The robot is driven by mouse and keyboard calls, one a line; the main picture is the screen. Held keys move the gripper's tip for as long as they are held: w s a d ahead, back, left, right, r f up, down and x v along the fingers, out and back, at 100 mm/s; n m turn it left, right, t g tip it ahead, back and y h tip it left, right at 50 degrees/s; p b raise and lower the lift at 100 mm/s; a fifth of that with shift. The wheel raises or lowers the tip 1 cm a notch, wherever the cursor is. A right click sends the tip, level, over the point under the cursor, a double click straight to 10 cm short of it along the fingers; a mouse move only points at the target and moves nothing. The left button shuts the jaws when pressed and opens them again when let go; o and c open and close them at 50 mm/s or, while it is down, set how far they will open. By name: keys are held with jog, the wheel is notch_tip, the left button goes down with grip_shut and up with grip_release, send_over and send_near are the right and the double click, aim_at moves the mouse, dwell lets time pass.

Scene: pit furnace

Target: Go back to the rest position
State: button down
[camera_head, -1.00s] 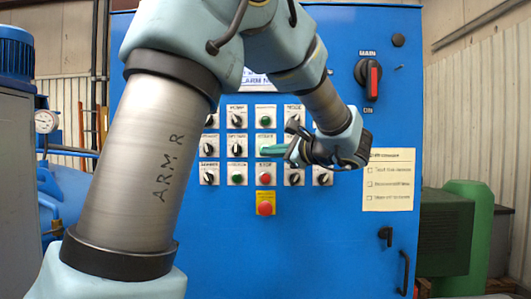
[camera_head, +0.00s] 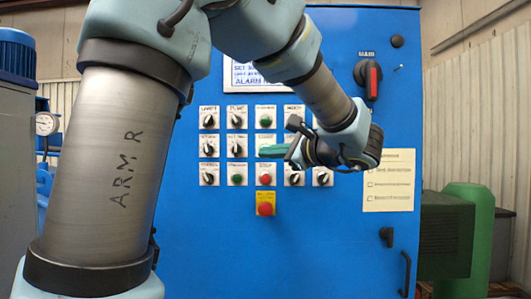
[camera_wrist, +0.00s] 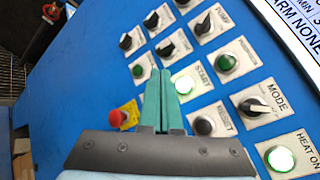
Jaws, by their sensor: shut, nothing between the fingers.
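My gripper (camera_head: 270,151) is in front of the blue control panel (camera_head: 225,240), near the green START button in the head view. Its green fingers also show in the wrist view (camera_wrist: 162,88), side by side and shut with nothing between them. In the wrist view the fingertips lie over the panel beside the lit START button (camera_wrist: 184,84); whether they touch the panel cannot be told. My arm reaches across the left and middle of the head view and hides part of the panel.
The panel carries rows of knobs and buttons, a red stop button on yellow (camera_head: 265,204), a red main switch (camera_head: 373,80) and a paper checklist (camera_head: 388,180). A green machine (camera_head: 470,232) stands at the right. A gauge (camera_head: 46,124) is at the left.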

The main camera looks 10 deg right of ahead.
dwell(0.6)
jog(key=a+f+n+g, duration=0.2)
jog(key=a+f+g, duration=0.3)
jog(key=a+f, duration=0.45)
jog(key=s+a+f+n+g+h, duration=0.2)
jog(key=s+f+n+h, duration=0.1)
jog(key=f, duration=0.5)
jog(key=s+a+f+n+g+h, duration=0.3)
jog(key=s+f+n, duration=0.1)
jog(key=f+n, duration=0.3)
jog(key=s+a+f+n+g+h, duration=0.2)
jog(key=s+f+n+h, duration=0.2)
jog(key=f, duration=0.5)
jog(key=shift+s+a+n, duration=0.35)
jog(key=shift+n, duration=0.65)
